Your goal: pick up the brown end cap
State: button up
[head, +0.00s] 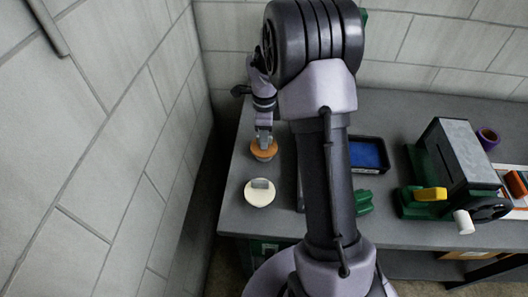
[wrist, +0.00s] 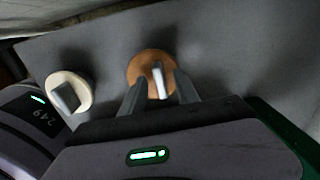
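The brown end cap (head: 264,152) is a round orange-brown disc with an upright grey tab. It lies near the left edge of the grey bench, and also shows in the wrist view (wrist: 148,61). My gripper (head: 264,136) is right above it, pointing down. In the wrist view my gripper (wrist: 159,86) is open, its two fingers on either side of the tab, with a visible gap on both sides. The fingers and tab hide part of the disc. I cannot tell how far down the tab the fingertips reach.
A cream end cap (head: 259,196) with a grey tab lies close by, nearer the bench front. A blue-lined tray (head: 368,154) stands right of my arm. A green and grey machine (head: 455,160) with a crank and a purple ring (head: 488,138) are further right. A block wall (head: 110,130) rises on the left.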

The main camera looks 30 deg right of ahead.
jog(key=shift+f, duration=0.35)
jog(key=shift+r, duration=0.1)
grip_shut()
